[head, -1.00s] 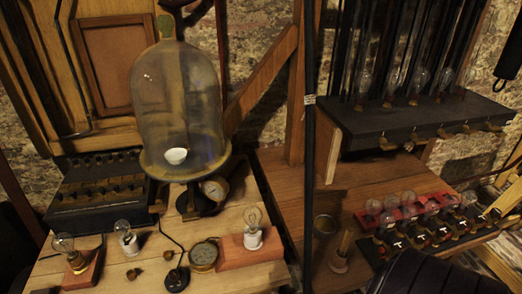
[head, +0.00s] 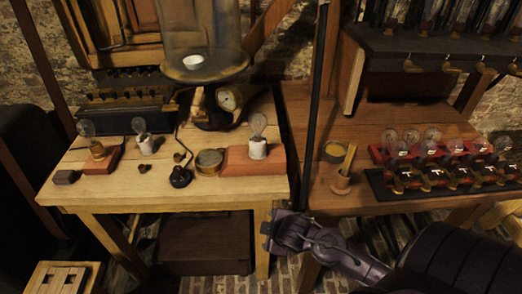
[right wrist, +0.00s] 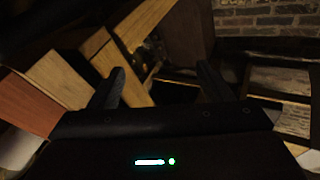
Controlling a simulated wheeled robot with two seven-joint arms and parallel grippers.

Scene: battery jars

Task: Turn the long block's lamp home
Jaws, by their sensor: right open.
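The long block (head: 238,161) is a reddish-brown slab near the right front edge of the pale table. A white socket (head: 257,149) stands on its right part, with a clear lamp (head: 257,126) upright in it. I cannot tell how far the lamp is screwed in. My right gripper (head: 268,232) is below and in front of the table's right front corner, apart from block and lamp. In the right wrist view its two fingers (right wrist: 162,88) are spread with nothing between them. My left gripper is not in view.
The pale table (head: 110,187) also holds a lamp on a small block (head: 102,160), a white socket with a lamp (head: 144,139), a brass dial (head: 209,161) and a glass bell jar (head: 200,30). A dark upright pole (head: 315,110) stands right of the long block.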

